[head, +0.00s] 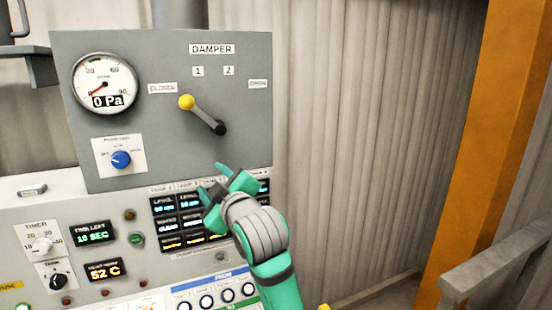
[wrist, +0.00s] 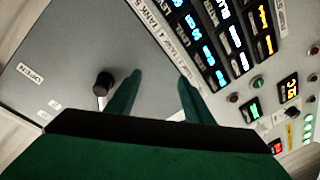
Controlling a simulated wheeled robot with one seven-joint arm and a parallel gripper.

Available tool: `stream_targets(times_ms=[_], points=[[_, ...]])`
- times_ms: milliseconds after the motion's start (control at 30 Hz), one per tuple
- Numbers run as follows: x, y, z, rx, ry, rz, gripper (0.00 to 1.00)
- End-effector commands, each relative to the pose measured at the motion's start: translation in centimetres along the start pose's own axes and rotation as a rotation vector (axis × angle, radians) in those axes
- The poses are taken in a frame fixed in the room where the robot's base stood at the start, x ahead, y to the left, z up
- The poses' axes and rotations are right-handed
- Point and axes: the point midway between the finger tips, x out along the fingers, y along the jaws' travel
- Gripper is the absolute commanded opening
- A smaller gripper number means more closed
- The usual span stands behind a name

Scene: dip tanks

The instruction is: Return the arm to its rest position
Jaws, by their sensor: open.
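My arm (head: 276,270) is teal with a grey ribbed wrist and reaches up from the bottom of the head view. My gripper (head: 212,180) is open and empty in front of the control panel, below and apart from the damper lever (head: 202,114). The lever has a yellow knob at its upper left end, near the CLOSED label, and a black pivot at its lower right. In the wrist view, the two fingers of my gripper (wrist: 158,80) stand apart with nothing between them. A black round part (wrist: 103,84) shows left of the fingers.
The grey damper panel (head: 235,150) carries a gauge (head: 104,82) reading 0 Pa and a blue knob (head: 121,159). Below are lit displays (head: 180,222) and a timer dial (head: 40,245). An orange post (head: 495,150) and a grey rail (head: 495,270) stand at right.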

Motion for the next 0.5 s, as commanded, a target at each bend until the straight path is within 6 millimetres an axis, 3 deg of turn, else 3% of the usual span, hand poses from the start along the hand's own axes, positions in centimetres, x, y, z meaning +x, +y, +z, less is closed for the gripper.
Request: stream_targets(times_ms=[33,267,500], points=[[0.1,-1.4,1.7,0.048,0.001,0.004,0.47],[-0.2,-6.0,7.8,0.229,0.009,0.054,0.47],[-2.0,-11.5,13.9,0.399,-0.006,0.115,0.47]])
